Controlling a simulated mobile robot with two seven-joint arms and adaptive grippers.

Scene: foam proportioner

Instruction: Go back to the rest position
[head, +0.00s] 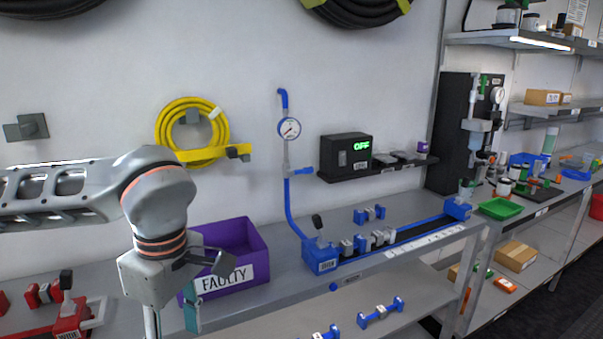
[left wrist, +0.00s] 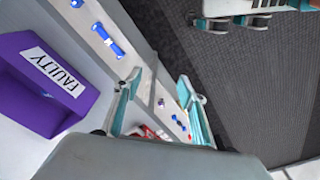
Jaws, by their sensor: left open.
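My left gripper (head: 172,318) hangs at the lower left of the head view, its fingers pointing down and partly cut off by the bottom edge. It is in front of the left end of the purple bin labelled FAULTY (head: 258,238) and hides part of it. In the left wrist view my left gripper (left wrist: 160,108) has its two teal fingers apart, with nothing between them. The purple bin (left wrist: 45,108) is to the left of the fingers there.
A grey workbench (head: 290,281) carries a blue fixture (head: 320,256) with a gauge pipe. Red fittings (head: 70,318) lie at the lower left. A shelf below holds blue parts (head: 380,312).

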